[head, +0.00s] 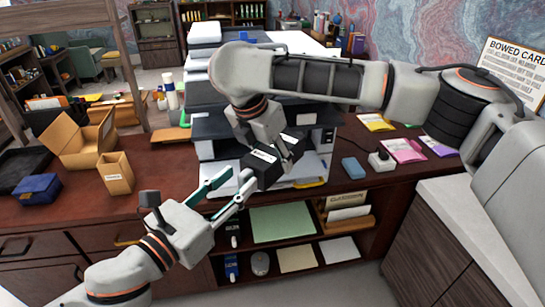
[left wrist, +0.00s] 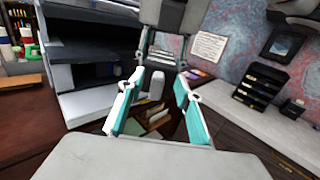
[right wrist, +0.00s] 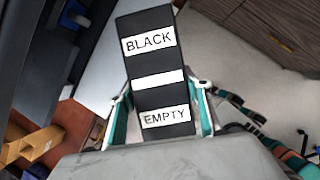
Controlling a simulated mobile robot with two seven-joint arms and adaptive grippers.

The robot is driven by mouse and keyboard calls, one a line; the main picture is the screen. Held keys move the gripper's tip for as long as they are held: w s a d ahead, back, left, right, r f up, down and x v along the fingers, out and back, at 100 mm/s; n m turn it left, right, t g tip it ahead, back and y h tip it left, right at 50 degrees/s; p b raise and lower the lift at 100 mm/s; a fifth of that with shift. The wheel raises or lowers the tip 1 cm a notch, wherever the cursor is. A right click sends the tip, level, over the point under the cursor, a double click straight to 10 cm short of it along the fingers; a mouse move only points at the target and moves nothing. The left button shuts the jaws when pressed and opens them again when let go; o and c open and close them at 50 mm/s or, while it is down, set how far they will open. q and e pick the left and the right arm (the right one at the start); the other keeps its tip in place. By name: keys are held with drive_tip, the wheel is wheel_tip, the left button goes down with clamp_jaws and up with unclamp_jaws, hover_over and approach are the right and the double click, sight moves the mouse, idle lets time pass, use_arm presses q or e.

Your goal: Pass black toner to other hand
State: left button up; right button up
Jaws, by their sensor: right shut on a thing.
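The black toner (head: 262,168) is a dark block held in the air above the front of the desk. In the right wrist view the toner (right wrist: 158,97) shows white labels reading BLACK and EMPTY. My right gripper (head: 284,150) is shut on it from above, with a finger on each side. My left gripper (head: 236,180) is open, its fingertips close to the toner's left end. In the left wrist view its teal-padded fingers (left wrist: 158,100) stand apart with nothing gripped between them. Whether they touch the toner cannot be told.
The dark red desk (head: 165,205) has open cardboard boxes (head: 80,143) and a blue box (head: 37,188) at left. Stacked grey trays or machines (head: 210,130) stand behind the grippers. Colored packets (head: 403,150) lie at right. Open shelves (head: 285,225) with papers are below.

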use_arm(q)
wheel_tip(320, 180, up, 10)
drive_tip(key=w+a+f+n+y, duration=0.15)
drive_tip(key=a+f+n, duration=0.25)
drive_tip(key=f+n, duration=0.85)
drive_tip(key=w+a+f+n+y, duration=0.1)
drive_tip(key=a+f+n+y, duration=0.25)
drive_tip(key=f+n, duration=0.9)
drive_tip(key=s+a+f+n+g+y, duration=0.1)
drive_tip(key=s+a+f+n, duration=0.2)
drive_tip(key=f, duration=0.6)
drive_tip(key=s+a+f+n+g+y, duration=0.1)
drive_tip(key=s+a+f+n, duration=0.3)
drive_tip(key=s+f+n, duration=0.2)
drive_tip(key=s+a+f+n+g+y, duration=0.1)
drive_tip(key=s+a+f+n, duration=0.3)
drive_tip(key=s+f, duration=0.4)
wheel_tip(320, 180, down, 5)
drive_tip(key=shift+s+f+n+g+y, duration=0.1)
drive_tip(key=shift+s+n+g+y, duration=0.3)
drive_tip(key=shift+n, duration=0.4)
